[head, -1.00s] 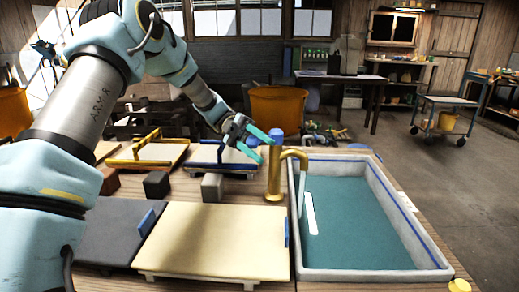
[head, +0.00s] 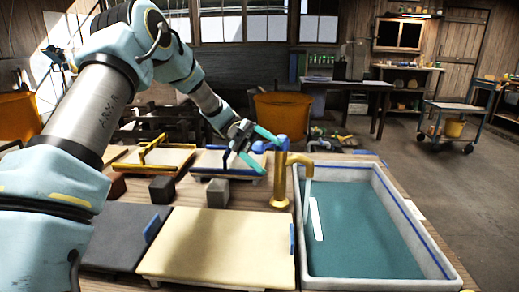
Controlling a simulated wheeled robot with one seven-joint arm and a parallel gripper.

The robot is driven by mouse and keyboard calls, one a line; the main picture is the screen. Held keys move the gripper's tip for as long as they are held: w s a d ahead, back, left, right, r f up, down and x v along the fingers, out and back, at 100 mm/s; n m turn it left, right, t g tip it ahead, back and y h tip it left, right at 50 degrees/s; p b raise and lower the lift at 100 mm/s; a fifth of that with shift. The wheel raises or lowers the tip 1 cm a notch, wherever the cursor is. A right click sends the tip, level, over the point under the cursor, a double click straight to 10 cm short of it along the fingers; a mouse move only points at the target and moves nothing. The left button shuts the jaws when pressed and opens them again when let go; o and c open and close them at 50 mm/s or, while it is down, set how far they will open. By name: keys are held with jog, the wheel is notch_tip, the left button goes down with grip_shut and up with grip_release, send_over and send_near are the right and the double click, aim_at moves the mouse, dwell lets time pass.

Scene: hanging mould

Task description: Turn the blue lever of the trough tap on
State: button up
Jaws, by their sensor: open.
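The brass trough tap (head: 280,182) stands upright at the left edge of the trough (head: 440,262), its spout bent over the teal water (head: 365,235). Its blue lever (head: 270,146) sits on top and points left, toward my gripper. My gripper (head: 264,152) is open at the tap's left, its teal fingers spread, one above and one below the lever's end in the picture. I cannot tell whether a finger touches the lever. A pale streak (head: 307,196) runs down from the spout, and a white strip shows on the water.
Moulds with a cream board (head: 215,245) and a dark board (head: 122,235) lie on the bench to the left. A grey block (head: 218,193) stands near the tap. An orange tub (head: 280,113) is behind.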

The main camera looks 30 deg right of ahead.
jog(key=w+p, duration=0.3)
jog(key=w, duration=0.7)
jog(key=shift+w, duration=0.3)
jog(key=shift+d, duration=0.1)
jog(key=shift+d, duration=0.1)
